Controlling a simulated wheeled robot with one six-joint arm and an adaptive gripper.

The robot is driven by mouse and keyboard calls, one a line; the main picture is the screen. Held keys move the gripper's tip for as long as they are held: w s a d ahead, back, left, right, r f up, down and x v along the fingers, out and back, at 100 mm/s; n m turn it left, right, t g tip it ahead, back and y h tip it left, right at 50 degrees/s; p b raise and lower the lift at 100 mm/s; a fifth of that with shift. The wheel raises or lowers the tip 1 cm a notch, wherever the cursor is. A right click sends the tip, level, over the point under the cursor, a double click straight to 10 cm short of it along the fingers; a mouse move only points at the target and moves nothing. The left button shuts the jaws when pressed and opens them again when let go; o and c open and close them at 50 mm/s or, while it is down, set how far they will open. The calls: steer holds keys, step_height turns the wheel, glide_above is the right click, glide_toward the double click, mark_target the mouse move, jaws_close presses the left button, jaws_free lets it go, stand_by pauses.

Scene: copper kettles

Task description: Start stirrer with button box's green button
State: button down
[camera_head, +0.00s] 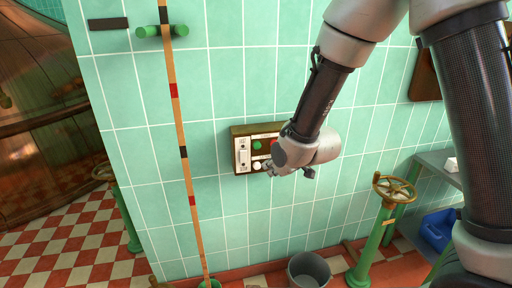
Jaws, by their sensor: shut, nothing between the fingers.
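The button box (234,162) is mounted on the green tiled wall, with a brown casing and a pale front plate. Its green button (257,145) is in plain sight at the upper middle. A white knob (257,165) sits below it and a white switch (242,152) to its left. A bit of red shows at the right, beside my wrist. My gripper (271,171) is at the box's lower right, partly hidden by my wrist. It is shut and holds nothing. Its gap to the box cannot be told. The right part of the box is covered by my wrist. The stirrer cannot be identified.
A banded wooden pole (181,140) stands upright left of the box. A grey bucket (308,271) is on the floor below. A green valve stand with a brass handwheel (393,189) and a shelf with a blue container (437,229) are at right. A large copper vessel (35,75) is at left.

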glide_toward(263, 151)
steer(key=shift+a+f, duration=1.85)
steer(key=shift+f, duration=0.2)
steer(key=shift+w+a, duration=0.1)
steer(key=shift+w, duration=0.2)
steer(key=shift+w+a, duration=0.15)
steer(key=shift+w, duration=0.35)
stand_by(0.7)
steer(key=shift+s, duration=0.2)
steer(key=shift+s+d, duration=0.25)
steer(key=shift+s, duration=0.45)
steer(key=shift+s+d, duration=0.25)
steer(key=shift+s, duration=0.55)
steer(key=shift+s+d, duration=0.2)
steer(key=shift+s, duration=0.6)
steer(key=shift+s+d, duration=0.25)
steer(key=shift+s, duration=0.55)
